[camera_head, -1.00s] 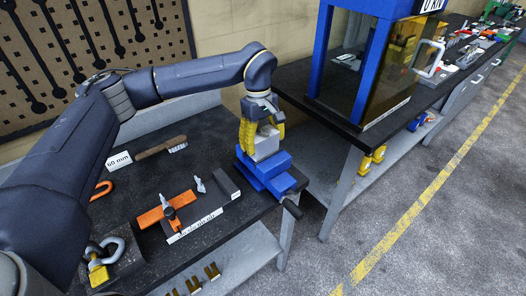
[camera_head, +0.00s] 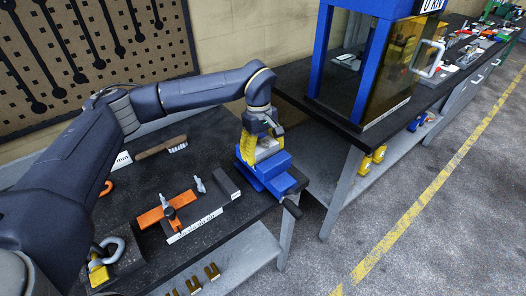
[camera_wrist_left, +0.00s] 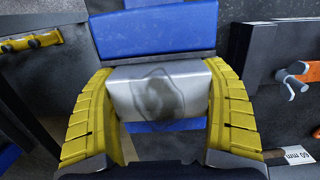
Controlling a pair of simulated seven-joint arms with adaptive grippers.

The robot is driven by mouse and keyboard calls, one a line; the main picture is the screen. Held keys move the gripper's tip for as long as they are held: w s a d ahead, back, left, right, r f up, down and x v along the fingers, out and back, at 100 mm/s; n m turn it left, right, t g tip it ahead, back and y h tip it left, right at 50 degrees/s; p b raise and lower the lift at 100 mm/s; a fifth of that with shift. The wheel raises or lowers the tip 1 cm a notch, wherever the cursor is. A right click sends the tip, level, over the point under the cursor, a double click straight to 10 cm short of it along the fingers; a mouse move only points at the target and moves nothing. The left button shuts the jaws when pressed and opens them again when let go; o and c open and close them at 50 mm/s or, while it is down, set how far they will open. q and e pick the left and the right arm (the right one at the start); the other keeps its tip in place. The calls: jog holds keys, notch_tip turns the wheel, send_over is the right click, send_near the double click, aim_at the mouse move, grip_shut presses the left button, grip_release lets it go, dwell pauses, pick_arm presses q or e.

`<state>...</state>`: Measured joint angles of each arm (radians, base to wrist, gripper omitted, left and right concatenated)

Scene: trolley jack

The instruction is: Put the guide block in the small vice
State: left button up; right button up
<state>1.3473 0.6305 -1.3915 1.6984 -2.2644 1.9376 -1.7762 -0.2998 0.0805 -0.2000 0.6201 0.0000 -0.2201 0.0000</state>
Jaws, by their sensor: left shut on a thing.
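The guide block is a pale grey metal block (camera_head: 266,151), also seen in the left wrist view (camera_wrist_left: 150,92). My left gripper (camera_head: 260,150) is shut on it, with a yellow finger (camera_wrist_left: 90,120) on each side. The small vice (camera_head: 264,172) is blue with a dark handle, near the right end of the dark bench. The block is low at the vice, its lower part hidden behind the blue front jaw in the head view. In the wrist view, a blue jaw (camera_wrist_left: 155,30) lies just above the block. I cannot tell whether the block touches the vice floor.
Left of the vice is a dark fixture with an orange bar (camera_head: 163,212) and small clamps. A brush (camera_head: 162,148) lies behind, and a padlock-like piece (camera_head: 100,268) is at the front left. A blue-framed enclosure (camera_head: 370,60) stands on the bench to the right.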

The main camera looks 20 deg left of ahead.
pick_arm(q)
jog(key=o, duration=1.5)
jog(key=shift+f, duration=0.1)
jog(key=r, duration=0.8)
jog(key=a+r, duration=0.1)
jog(key=r, duration=0.3)
jog(key=shift+w+a+r, duration=0.1)
jog(key=shift+w, duration=0.3)
